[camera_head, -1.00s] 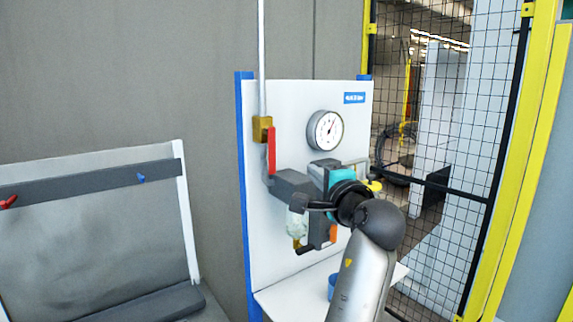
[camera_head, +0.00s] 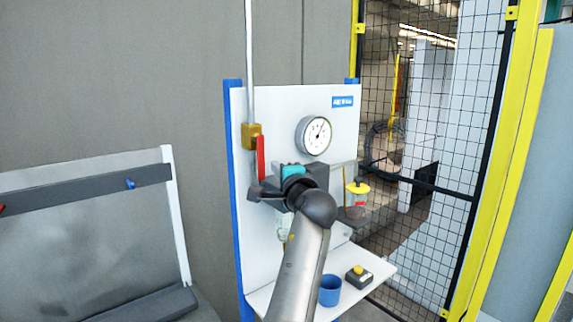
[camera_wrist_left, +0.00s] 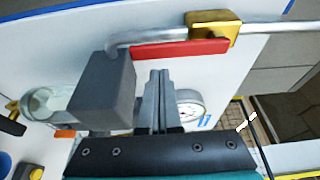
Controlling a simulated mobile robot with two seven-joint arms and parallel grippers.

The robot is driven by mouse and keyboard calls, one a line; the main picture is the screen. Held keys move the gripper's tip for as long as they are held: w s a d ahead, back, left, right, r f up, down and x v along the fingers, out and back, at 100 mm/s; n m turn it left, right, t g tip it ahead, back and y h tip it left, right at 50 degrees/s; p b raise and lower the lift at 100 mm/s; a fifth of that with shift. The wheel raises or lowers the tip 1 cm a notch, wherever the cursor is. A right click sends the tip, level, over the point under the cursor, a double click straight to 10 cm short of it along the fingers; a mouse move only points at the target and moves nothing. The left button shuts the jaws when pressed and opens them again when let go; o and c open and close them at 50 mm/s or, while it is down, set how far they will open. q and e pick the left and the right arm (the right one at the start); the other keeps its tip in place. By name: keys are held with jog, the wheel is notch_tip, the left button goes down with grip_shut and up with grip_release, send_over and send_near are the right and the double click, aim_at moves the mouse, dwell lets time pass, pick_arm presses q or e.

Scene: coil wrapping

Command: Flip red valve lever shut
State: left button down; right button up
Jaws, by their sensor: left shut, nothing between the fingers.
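The red valve lever (camera_head: 261,158) hangs straight down from the brass valve body (camera_head: 251,136), alongside the pipe on the white panel. In the left wrist view the red lever (camera_wrist_left: 170,53) runs from the brass valve (camera_wrist_left: 213,30) beside the grey pipe. My left gripper (camera_head: 254,190) is shut and empty, near the lever's lower end. In the left wrist view its fingertips (camera_wrist_left: 158,75) are just below the lever; I cannot tell whether they touch it. My right gripper is not in view.
A grey block (camera_wrist_left: 104,92) sits left of the fingers in the wrist view. A round gauge (camera_head: 314,135) is right of the lever. A blue cup (camera_head: 330,290) and a yellow button box (camera_head: 359,276) stand on the shelf. A mesh fence (camera_head: 420,180) is at right.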

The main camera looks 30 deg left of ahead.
pick_arm(q)
jog(key=shift+s+a, duration=0.2)
jog(key=shift+s, duration=0.2)
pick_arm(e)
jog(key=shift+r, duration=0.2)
